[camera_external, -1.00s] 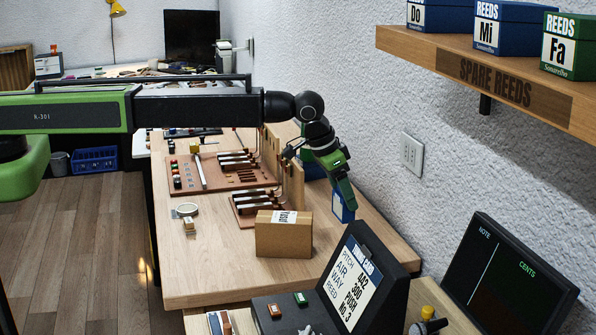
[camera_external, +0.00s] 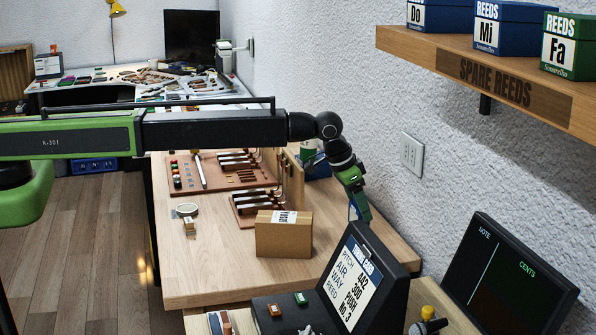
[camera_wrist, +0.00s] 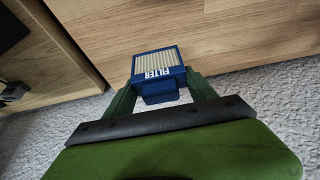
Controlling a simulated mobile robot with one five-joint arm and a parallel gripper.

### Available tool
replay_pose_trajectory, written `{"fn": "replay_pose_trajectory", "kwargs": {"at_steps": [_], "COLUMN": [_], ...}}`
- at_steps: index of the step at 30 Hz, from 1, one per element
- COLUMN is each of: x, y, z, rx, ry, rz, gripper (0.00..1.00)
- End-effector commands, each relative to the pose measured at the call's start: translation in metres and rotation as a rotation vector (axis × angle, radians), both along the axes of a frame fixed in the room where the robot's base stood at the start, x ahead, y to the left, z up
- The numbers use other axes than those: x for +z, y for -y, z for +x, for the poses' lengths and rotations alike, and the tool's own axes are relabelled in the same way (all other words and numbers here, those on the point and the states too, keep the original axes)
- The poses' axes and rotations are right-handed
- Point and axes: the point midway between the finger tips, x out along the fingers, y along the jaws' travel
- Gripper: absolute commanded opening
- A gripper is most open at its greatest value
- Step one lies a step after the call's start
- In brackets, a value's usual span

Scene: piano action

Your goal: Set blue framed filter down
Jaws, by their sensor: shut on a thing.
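The blue framed filter (camera_wrist: 158,66) has a pale ribbed face and the word FILTER on its edge. In the wrist view it sits between the two green fingers of my gripper (camera_wrist: 160,93), which is shut on it. In the external view my gripper (camera_external: 361,205) points down beside the wall, over the right side of the wooden workbench (camera_external: 395,245). Only a narrow blue part of the filter (camera_external: 353,211) shows there, mostly hidden behind the gripper. I cannot tell whether the filter touches the wood.
A cardboard box (camera_external: 284,239) stands on the bench, left of my gripper. A dark clipboard stand (camera_external: 385,262) rises in front. The textured wall (camera_external: 385,120) is close on the right, with a shelf of reed boxes (camera_external: 500,78) above. Copper-coloured boards (camera_external: 213,173) lie farther back.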

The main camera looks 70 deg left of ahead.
Motion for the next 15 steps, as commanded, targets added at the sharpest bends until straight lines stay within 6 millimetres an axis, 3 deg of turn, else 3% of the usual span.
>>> {"fn": "replay_pose_trajectory", "kwargs": {"at_steps": [9,15], "x": [-0.044,-0.039], "y": [0.000,0.000], "z": [-0.001,-0.001], "rx": [0.000,0.000], "ry": [0.000,0.000], "rz": [0.000,0.000], "gripper": [0.23,0.23]}}
